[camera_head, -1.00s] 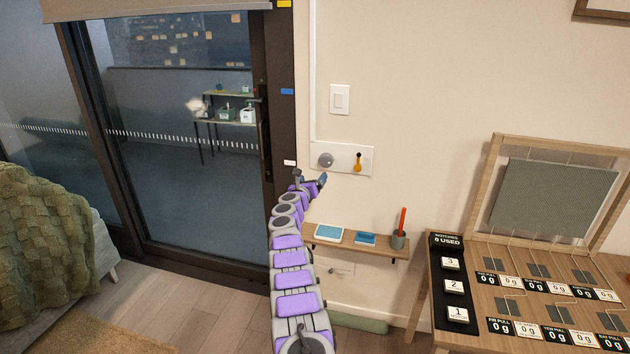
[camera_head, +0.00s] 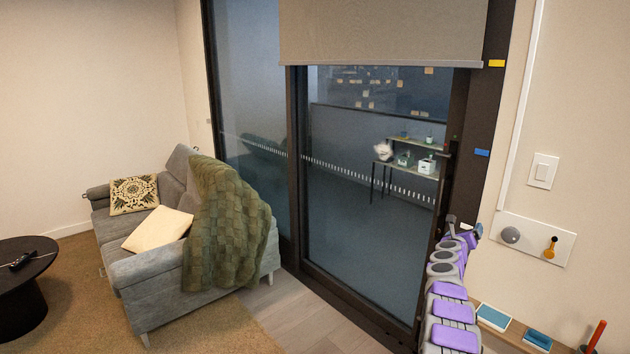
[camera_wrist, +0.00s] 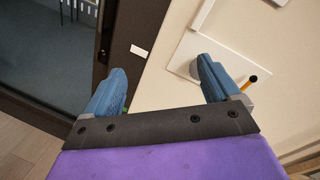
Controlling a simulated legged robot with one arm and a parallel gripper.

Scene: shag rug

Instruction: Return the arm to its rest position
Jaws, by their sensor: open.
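My arm, with purple and grey links, stretches out from the bottom right of the head view. My gripper (camera_head: 460,226) is at its far end, in front of the dark door frame and left of the wall plate (camera_head: 535,238). In the wrist view my gripper (camera_wrist: 160,90) has its two blue fingers wide apart with nothing between them. The wall plate (camera_wrist: 228,70) lies beyond the right finger, which hides part of it. The arm is extended, not folded.
A glass sliding door (camera_head: 365,200) with a raised blind (camera_head: 385,30) fills the middle. A grey sofa (camera_head: 150,275) with a green throw (camera_head: 225,230) stands left, beside a round black table (camera_head: 20,290). A small shelf (camera_head: 510,335) is at lower right. Floor shows before the door.

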